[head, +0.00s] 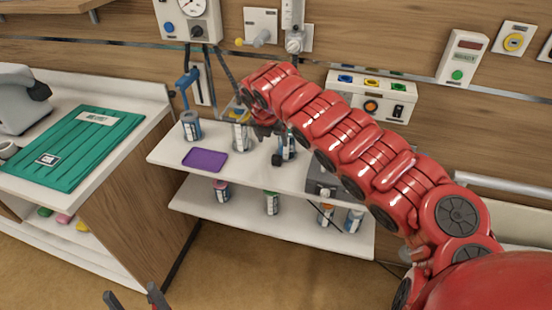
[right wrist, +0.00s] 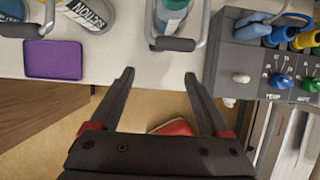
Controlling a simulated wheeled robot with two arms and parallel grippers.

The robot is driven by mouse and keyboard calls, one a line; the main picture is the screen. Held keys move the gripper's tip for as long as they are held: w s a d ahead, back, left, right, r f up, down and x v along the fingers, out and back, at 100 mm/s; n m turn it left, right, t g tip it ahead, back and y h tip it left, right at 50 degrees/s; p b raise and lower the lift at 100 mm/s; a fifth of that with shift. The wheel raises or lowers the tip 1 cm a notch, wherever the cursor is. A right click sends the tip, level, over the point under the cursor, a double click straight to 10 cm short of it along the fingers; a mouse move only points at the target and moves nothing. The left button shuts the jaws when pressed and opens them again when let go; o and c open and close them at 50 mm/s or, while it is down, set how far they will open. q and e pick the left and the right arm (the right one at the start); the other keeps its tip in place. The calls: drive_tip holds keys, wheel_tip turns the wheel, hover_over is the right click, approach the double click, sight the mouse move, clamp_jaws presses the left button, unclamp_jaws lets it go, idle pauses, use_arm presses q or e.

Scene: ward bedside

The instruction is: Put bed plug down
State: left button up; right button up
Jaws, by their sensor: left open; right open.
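My right gripper (head: 270,146) is above the front part of the upper wall shelf (head: 178,157). In the right wrist view it (right wrist: 160,76) is open, with nothing between its fingers and the shelf's front edge below them. A grey box (right wrist: 262,65) with blue and yellow plug-like pieces and several knobs stands to the right of the fingers. I cannot tell whether any of these pieces is the bed plug. In the head view this box (head: 322,187) is partly hidden behind my right arm. My left gripper (head: 132,295) is open at the bottom edge, over the floor.
A purple tray (head: 205,160) lies on the upper shelf. Bottles in metal holders (head: 192,126) line its back, one (right wrist: 172,20) just ahead of the right fingers. A lower shelf (head: 255,223) holds several small bottles.

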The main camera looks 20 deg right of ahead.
hover_over(276, 161)
drive_tip(key=s+a, duration=0.1)
drive_tip(key=s, duration=0.1)
wheel_tip(276, 161, down, 8)
drive_tip(key=shift+a+f+b, duration=0.1)
drive_tip(key=shift+f+b, duration=0.05)
drive_tip(key=shift+b, duration=0.3)
drive_tip(key=shift+w+d+f, duration=0.2)
drive_tip(key=shift+f, duration=0.3)
drive_tip(key=shift+w+f, duration=0.2)
drive_tip(key=shift+f, duration=0.25)
drive_tip(key=x, duration=0.3)
drive_tip(key=shift+a+p, duration=0.35)
drive_tip(key=shift+w+d+f, duration=0.15)
drive_tip(key=shift+d+f, duration=0.2)
drive_tip(key=shift+f, duration=0.25)
drive_tip(key=shift+c, duration=0.3)
clamp_jaws()
